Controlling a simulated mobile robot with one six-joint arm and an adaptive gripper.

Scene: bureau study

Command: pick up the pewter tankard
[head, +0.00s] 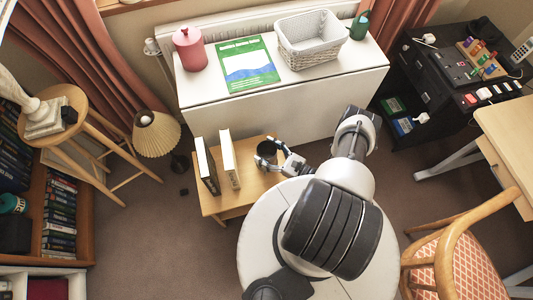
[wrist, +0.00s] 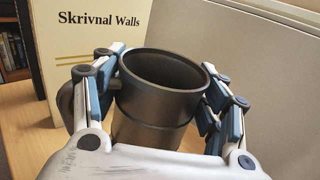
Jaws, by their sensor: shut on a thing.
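The pewter tankard (wrist: 150,128) is a dark grey, open-topped cup, upright and empty inside as far as I see. In the head view the tankard (head: 266,149) is at the small wooden table, right of two standing books. My gripper (wrist: 162,95) is shut on the tankard, with one finger against each side of its body. My gripper also shows in the head view (head: 273,151), reaching in from the right. The tankard's base is hidden in the wrist view, so I cannot tell whether it touches the table.
The small wooden table (head: 250,192) carries a dark-spined book (head: 206,165) and a cream book (head: 229,158), which reads "Skrivnal Walls" in the wrist view (wrist: 95,50). Behind stands a white drop-leaf table (head: 290,105) with a pink canister (head: 189,48) and a basket (head: 312,45).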

